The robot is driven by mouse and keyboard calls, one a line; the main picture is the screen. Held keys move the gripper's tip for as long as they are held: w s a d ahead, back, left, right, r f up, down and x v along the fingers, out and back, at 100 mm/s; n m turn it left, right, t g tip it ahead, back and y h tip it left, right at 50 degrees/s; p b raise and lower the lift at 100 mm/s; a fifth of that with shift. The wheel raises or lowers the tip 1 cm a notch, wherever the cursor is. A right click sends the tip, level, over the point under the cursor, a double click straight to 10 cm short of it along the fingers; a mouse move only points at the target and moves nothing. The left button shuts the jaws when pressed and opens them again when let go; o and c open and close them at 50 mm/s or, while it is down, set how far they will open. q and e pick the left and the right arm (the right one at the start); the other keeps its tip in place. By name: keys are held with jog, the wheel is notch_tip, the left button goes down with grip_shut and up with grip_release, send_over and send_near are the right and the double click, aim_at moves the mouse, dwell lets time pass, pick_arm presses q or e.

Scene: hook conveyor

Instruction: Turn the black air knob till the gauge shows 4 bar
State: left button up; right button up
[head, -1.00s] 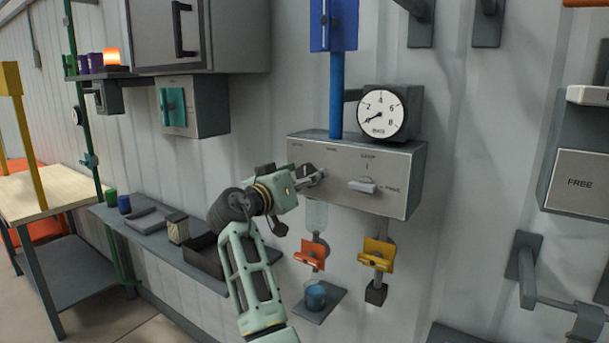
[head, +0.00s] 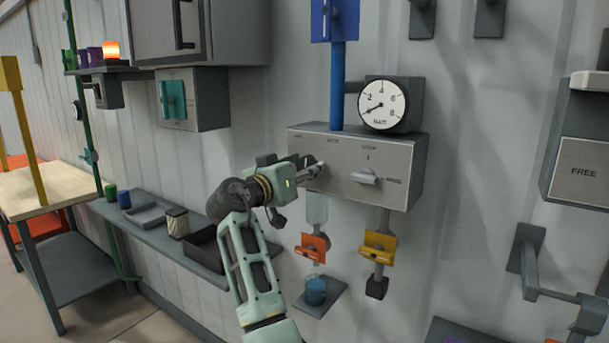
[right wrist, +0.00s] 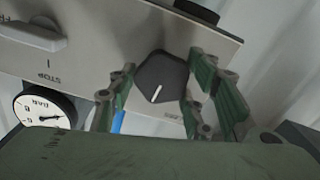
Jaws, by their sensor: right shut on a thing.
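The grey control box (head: 345,148) is on the wall. The round white gauge (head: 382,103) sits on top of it; its needle points to the lower left, below the 2. My right gripper (head: 317,168) is at the left part of the box front, hiding the black air knob in the head view. In the right wrist view the black air knob (right wrist: 160,78), with a white pointer line, is between the fingers of my right gripper (right wrist: 160,95), which are shut on it. The gauge (right wrist: 45,108) also shows there, tilted. My left gripper is not in view.
A pale lever knob (head: 366,178) sits right of my gripper on the same box. A grey shelf (head: 155,232) runs left.

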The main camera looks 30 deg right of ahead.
jog(key=shift+w+f+m+b, duration=0.1)
jog(key=shift+f+m+b, duration=0.1)
jog(key=shift+m+b, duration=3.1)
jog(key=shift+w+f+m+b, duration=0.15)
jog(key=shift+m+b, duration=1.3)
jog(key=shift+m, duration=3.8)
jog(key=shift+w+f+m+b, duration=0.1)
jog(key=shift+f+m+b, duration=0.1)
jog(key=shift+m+b, duration=3.1)
jog(key=shift+m+p, duration=0.95)
jog(key=shift+m, duration=0.2)
jog(key=shift+a, duration=0.1)
jog(key=o, duration=1.1)
jog(key=shift+s+r, duration=0.15)
jog(key=shift+r, duration=0.15)
jog(key=v, duration=1.2)
